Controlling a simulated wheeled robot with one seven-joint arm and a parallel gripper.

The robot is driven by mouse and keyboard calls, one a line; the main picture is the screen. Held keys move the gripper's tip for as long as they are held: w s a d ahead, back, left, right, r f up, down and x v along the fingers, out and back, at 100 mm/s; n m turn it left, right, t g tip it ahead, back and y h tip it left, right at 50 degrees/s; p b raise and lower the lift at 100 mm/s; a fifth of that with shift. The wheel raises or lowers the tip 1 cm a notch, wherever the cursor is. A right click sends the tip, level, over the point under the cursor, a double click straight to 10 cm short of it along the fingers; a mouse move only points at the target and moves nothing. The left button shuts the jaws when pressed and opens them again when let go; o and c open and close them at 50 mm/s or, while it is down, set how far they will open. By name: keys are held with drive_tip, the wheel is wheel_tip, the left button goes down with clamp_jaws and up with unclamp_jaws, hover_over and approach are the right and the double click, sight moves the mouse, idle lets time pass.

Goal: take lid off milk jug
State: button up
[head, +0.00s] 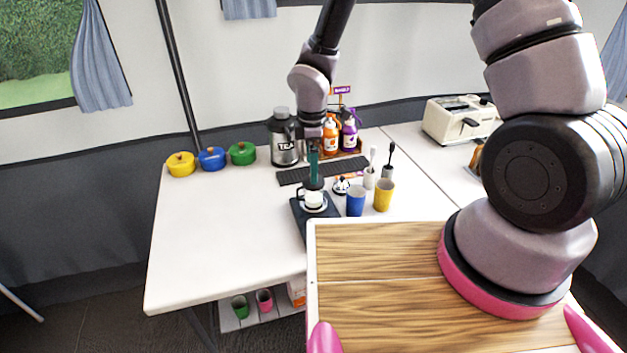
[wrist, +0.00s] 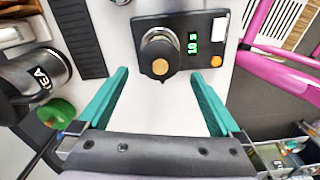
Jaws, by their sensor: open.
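The milk jug (head: 314,200) is small and pale with a dark handle, and stands on a dark scale (head: 299,211) on the white table. In the wrist view the jug (wrist: 160,48) shows from above with its lid on, topped by a round wooden knob (wrist: 160,67). The scale (wrist: 206,24) with green digits is under it. My gripper (head: 313,181) points down over the jug. In the wrist view the teal fingers of my gripper (wrist: 160,76) are apart and empty, one toward each side of the jug.
A TEA flask (head: 284,138) and a black grille (head: 323,171) stand behind the jug. A blue cup (head: 355,201) and a yellow cup (head: 384,195) are close on the right. Coloured pots (head: 211,158) line the back left. The table's left part is clear.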

drive_tip(key=shift+f, duration=1.5)
drive_tip(key=c, duration=1.2)
drive_tip(key=shift+r, duration=0.1)
drive_tip(key=shift+c, duration=0.2)
